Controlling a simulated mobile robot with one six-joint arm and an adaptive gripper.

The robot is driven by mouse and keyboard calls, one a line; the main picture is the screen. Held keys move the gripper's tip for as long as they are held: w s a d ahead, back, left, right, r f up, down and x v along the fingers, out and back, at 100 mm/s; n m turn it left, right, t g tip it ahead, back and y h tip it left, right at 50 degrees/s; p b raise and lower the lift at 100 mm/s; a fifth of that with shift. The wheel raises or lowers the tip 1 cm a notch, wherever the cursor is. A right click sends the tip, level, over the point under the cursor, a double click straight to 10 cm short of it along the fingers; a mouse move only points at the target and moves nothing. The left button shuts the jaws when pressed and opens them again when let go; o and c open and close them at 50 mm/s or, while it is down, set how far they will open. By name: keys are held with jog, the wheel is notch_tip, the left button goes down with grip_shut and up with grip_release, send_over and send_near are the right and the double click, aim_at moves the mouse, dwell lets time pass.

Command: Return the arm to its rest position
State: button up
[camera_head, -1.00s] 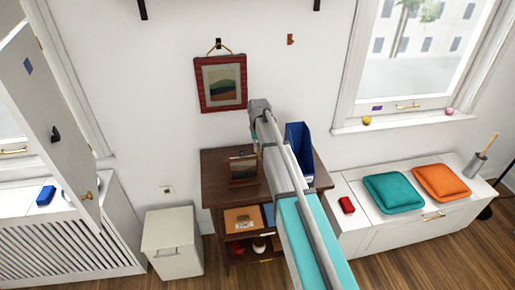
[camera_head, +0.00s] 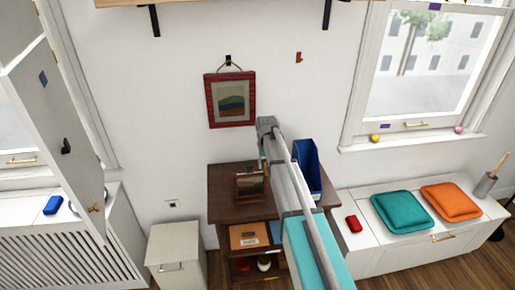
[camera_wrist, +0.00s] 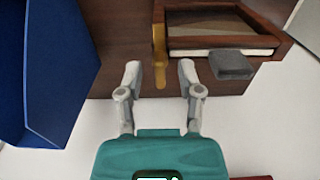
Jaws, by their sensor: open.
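My arm (camera_head: 288,188) reaches up and forward in the head view, its far joint in front of the wall just below the red-framed picture (camera_head: 230,100). In the head view the gripper is mostly hidden by the arm.
The dark cabinet (camera_head: 222,210) carries the small frame and a blue file holder (camera_head: 309,170), which stands left of my gripper in the wrist view (camera_wrist: 45,70). A white bench (camera_head: 375,245) with cushions is at right. An open white door (camera_head: 55,110) is at left.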

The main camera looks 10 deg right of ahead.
jog(key=s, duration=2.8)
jog(key=shift+s, duration=0.4)
